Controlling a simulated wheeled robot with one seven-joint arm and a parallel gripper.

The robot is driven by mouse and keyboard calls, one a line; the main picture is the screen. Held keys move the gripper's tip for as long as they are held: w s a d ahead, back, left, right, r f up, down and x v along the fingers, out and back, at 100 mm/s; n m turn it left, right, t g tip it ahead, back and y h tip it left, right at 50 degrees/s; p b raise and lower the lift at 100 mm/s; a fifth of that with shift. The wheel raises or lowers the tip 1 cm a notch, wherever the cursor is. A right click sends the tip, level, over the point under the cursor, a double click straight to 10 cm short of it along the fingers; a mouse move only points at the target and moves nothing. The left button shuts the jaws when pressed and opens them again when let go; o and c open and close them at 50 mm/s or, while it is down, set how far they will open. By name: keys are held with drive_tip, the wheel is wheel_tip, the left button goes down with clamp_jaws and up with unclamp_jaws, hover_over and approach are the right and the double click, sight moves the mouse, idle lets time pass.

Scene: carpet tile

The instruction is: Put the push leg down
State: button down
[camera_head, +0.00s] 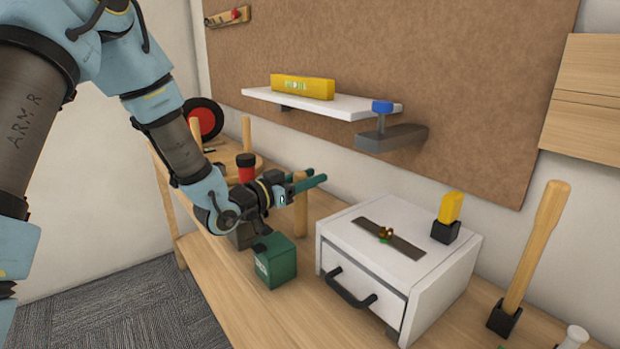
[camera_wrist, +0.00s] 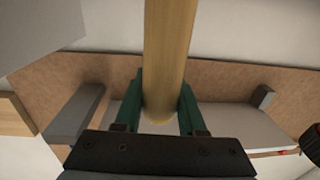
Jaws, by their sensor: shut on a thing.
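A wooden leg (camera_head: 300,217), a pale round post, stands upright in the grip of my gripper (camera_head: 308,183) in the head view. The green fingers cross it near its upper end. In the wrist view my gripper (camera_wrist: 158,108) has a finger on each side of the leg (camera_wrist: 166,50), which runs from the top edge down between them. I cannot tell whether its lower end touches the bench. A round wooden stool-like piece (camera_head: 222,156) with upright legs is on the bench to the left, partly behind my arm.
A green box (camera_head: 274,262) stands in front of the leg. A white drawer unit (camera_head: 375,240) is close on its right. A white shelf (camera_head: 345,104) is above and behind. A wooden handle (camera_head: 534,245) stands in a black holder at right. Bare bench (camera_head: 225,280) shows at front left.

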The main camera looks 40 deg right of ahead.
drive_tip(key=shift+f, duration=0.2)
drive_tip(key=shift+f, duration=0.2)
drive_tip(key=shift+c, duration=2.4)
unclamp_jaws()
drive_tip(key=shift+r, duration=0.15)
drive_tip(key=a+b, duration=0.3)
drive_tip(key=a, duration=0.9)
drive_tip(key=shift+s, duration=0.15)
